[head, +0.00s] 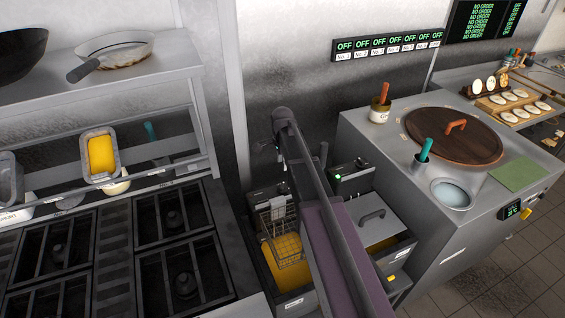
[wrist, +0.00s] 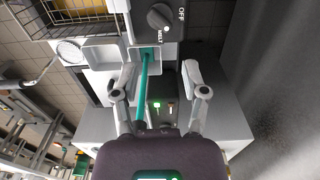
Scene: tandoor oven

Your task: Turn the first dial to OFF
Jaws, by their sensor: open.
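In the wrist view a black dial (wrist: 158,17) sits on a dark panel beside a fryer basket. The labels OFF and MELT are printed next to it. Its white mark points toward MELT. My gripper (wrist: 158,68) is open below the dial in that view, with its fingers apart and not touching the dial. A teal handle (wrist: 145,85) shows between the fingers; I cannot tell that either finger touches it. In the head view my arm reaches toward the fryers, and the dial cannot be made out there.
A fryer basket (head: 278,240) stands over yellow oil left of my arm. A lidded fryer (head: 375,222) is on its right. A stove (head: 170,250) lies left, and a tandoor counter (head: 385,150) with a wooden lid (head: 453,142) lies right. A shelf (head: 150,70) overhangs the stove.

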